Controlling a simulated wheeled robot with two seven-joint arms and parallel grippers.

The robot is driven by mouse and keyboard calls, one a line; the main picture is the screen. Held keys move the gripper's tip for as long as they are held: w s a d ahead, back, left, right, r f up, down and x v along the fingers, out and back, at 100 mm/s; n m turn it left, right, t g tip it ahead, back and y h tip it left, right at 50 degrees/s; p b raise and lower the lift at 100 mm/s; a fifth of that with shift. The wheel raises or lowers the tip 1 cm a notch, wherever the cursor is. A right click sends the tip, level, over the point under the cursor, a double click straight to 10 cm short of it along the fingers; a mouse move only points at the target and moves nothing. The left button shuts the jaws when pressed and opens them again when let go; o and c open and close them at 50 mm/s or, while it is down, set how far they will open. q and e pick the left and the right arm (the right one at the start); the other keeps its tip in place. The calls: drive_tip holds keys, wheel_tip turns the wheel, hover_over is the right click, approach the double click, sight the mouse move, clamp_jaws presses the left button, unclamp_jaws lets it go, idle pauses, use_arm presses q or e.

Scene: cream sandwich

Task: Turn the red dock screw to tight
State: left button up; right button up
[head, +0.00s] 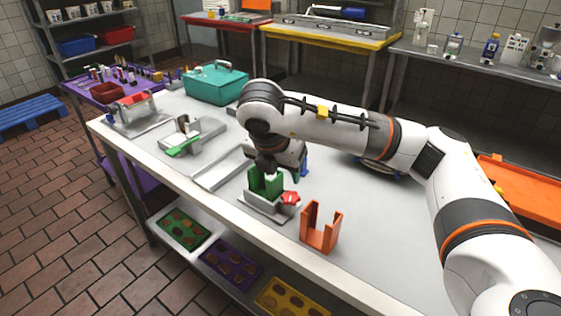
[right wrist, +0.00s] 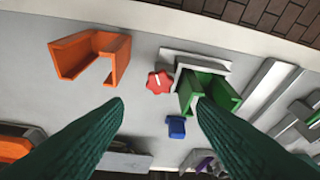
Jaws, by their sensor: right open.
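The red dock screw (head: 291,198) is a lobed knob with a white mark on top. It sits at the right side of the grey dock (head: 262,208), which holds a green U-shaped bracket (head: 265,183). In the right wrist view, the screw (right wrist: 159,82) lies ahead, between the lines of my fingers, and the green bracket (right wrist: 219,99) is to its right. My right gripper (right wrist: 160,103) is open and empty, its dark green fingers apart and not touching the screw. In the head view it is partly hidden behind the bracket. My left gripper is not in view.
An orange U-shaped bracket (head: 321,229) stands right of the dock. A small blue block (right wrist: 176,127) is near the green bracket. A grey tray (head: 220,170) and a teal toolbox (head: 214,84) are farther left on the white table (head: 360,265).

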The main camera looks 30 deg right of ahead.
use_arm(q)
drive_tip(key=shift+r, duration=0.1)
use_arm(e)
drive_tip(key=shift+s+a+r, duration=0.1)
drive_tip(key=shift+a+r, duration=0.05)
drive_tip(key=shift+r, duration=0.3)
drive_tip(key=shift+o, duration=1.2)
drive_tip(key=n+g+y, duration=0.3)
drive_tip(key=n+y, duration=0.1)
drive_tip(key=n, duration=2)
hover_over(291, 196)
wheel_tip(291, 196, down, 11)
drive_tip(key=shift+f+p, duration=0.2)
drive_tip(key=shift+p, duration=0.3)
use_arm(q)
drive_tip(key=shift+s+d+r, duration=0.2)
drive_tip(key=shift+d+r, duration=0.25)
